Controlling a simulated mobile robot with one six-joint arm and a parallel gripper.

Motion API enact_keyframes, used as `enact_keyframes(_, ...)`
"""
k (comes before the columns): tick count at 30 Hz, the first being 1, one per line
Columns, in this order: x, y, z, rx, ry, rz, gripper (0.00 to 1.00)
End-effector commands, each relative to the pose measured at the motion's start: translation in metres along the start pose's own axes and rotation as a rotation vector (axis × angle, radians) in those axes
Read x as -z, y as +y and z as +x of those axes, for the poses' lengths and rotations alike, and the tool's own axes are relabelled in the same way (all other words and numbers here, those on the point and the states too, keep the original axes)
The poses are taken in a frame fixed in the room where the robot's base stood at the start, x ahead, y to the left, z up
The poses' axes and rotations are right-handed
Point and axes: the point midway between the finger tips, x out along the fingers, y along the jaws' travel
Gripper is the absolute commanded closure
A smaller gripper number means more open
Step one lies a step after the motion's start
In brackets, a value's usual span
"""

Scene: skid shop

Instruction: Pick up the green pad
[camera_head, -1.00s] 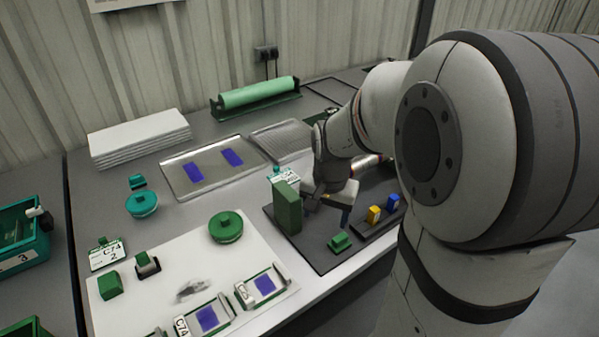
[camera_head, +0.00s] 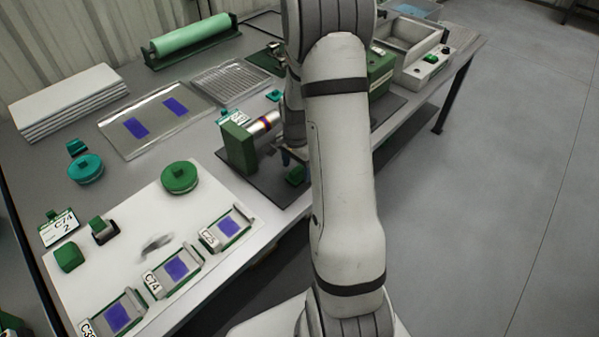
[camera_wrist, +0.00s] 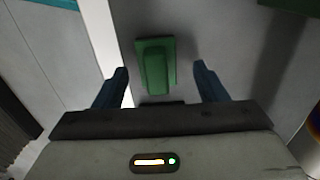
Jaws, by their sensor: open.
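The likely green pad (camera_wrist: 155,65), a small green plate with a raised grip, lies on a grey surface in the wrist view. My gripper (camera_wrist: 161,68) is open, with one dark blue finger on each side of the pad and clear gaps between. I cannot tell its height above the pad. In the head view a small green piece (camera_head: 296,175), seemingly the same pad, lies on the dark mat (camera_head: 262,184), partly beside my arm. My arm hides most of the gripper there.
A green block stand (camera_head: 237,147) and a shiny cylinder (camera_head: 263,123) stand close by on the mat. A white board (camera_head: 135,215) with a round green piece (camera_head: 180,178) and several labelled holders lies left. A tray (camera_head: 155,118) and green roll (camera_head: 192,36) are behind.

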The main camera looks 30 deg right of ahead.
Motion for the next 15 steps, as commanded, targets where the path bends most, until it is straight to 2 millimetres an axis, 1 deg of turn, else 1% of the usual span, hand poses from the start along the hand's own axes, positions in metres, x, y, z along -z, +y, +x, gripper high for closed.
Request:
enact_keyframes(1,0.000,0.000,0.008,-0.002,-0.002,0.000,0.35)
enact_keyframes(4,0.000,0.000,0.017,-0.001,-0.001,-0.001,0.35)
enact_keyframes(7,0.000,0.000,0.021,0.000,0.000,-0.001,0.35)
enact_keyframes(12,-0.001,0.000,0.020,0.000,0.000,-0.002,0.35)
enact_keyframes(15,-0.001,0.000,0.020,0.000,0.000,-0.002,0.43)
